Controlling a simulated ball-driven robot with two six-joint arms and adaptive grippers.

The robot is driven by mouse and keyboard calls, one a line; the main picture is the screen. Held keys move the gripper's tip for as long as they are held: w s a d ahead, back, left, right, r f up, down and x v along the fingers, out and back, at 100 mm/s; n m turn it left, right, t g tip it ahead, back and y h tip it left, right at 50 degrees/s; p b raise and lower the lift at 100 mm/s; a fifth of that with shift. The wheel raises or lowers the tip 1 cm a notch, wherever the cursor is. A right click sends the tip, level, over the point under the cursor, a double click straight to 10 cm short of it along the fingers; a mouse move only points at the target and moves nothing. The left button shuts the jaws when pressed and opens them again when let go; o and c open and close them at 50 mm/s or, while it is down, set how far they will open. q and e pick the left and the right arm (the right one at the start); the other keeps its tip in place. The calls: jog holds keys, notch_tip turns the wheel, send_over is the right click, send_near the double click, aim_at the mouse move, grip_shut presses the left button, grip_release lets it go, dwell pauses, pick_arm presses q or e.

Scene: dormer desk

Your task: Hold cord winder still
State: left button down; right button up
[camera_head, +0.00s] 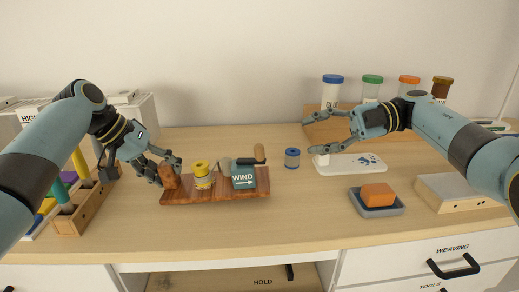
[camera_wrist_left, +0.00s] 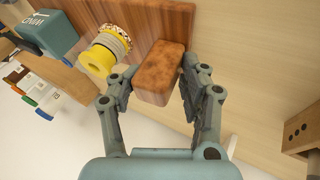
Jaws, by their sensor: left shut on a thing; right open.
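The cord winder (camera_head: 215,194) is a reddish-brown wooden board on the desk, left of centre. It carries a wooden block at its left end, a yellow spool (camera_head: 202,175) with pale cord, and a teal box marked WIND (camera_head: 244,176) with a crank at its right end. My left gripper (camera_head: 166,176) is shut on the wooden block (camera_wrist_left: 161,72); the left wrist view shows a finger on each side of it. The yellow spool also shows there (camera_wrist_left: 104,52), just beyond the block. My right gripper (camera_head: 312,136) is open and empty above the desk, right of the winder.
A blue spool (camera_head: 292,158) stands right of the winder. An orange block (camera_head: 378,194) sits in a dark dish (camera_head: 376,208). Capped jars stand at the back right. A wooden rack (camera_head: 84,207) is at the left. The front middle desk is clear.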

aim_at(259, 160)
jog(key=a+f+m, duration=0.1)
jog(key=a+m, duration=0.2)
jog(key=a, duration=0.1)
jog(key=a+f+m+h, duration=0.1)
jog(key=a+m, duration=0.2)
jog(key=m, duration=0.1)
jog(key=a+f+m+h, duration=0.1)
jog(key=a+m, duration=0.3)
jog(key=shift+s+a, duration=0.2)
jog(key=shift+a, duration=0.15)
grip_shut()
dwell(0.3)
